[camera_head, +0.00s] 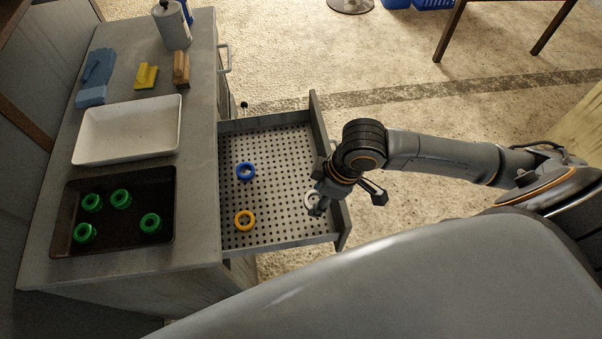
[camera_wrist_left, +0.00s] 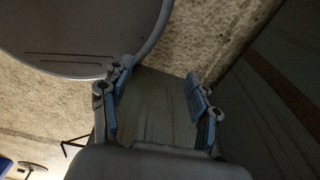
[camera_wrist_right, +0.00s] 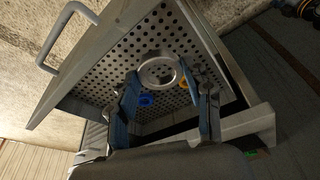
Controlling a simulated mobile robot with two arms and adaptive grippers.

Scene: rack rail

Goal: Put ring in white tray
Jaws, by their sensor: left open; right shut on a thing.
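My right gripper (camera_head: 317,203) reaches into the open drawer, at its right end. A blue ring (camera_head: 245,172) and a yellow ring (camera_head: 244,220) lie apart on the drawer floor. The white tray (camera_head: 128,131) stands empty on the cabinet top, left of the drawer. My left gripper (camera_wrist_left: 160,95) is open and empty in the left wrist view, and out of the head view.
The drawer (camera_head: 283,150) has raised walls around the right gripper. A dark tray (camera_head: 110,236) with several green rings stands in front of the white tray. Behind it lie a blue glove-like item (camera_head: 97,75), a yellow sponge-like block (camera_head: 146,77), a brown brush (camera_head: 181,69) and a grey canister (camera_head: 172,25).

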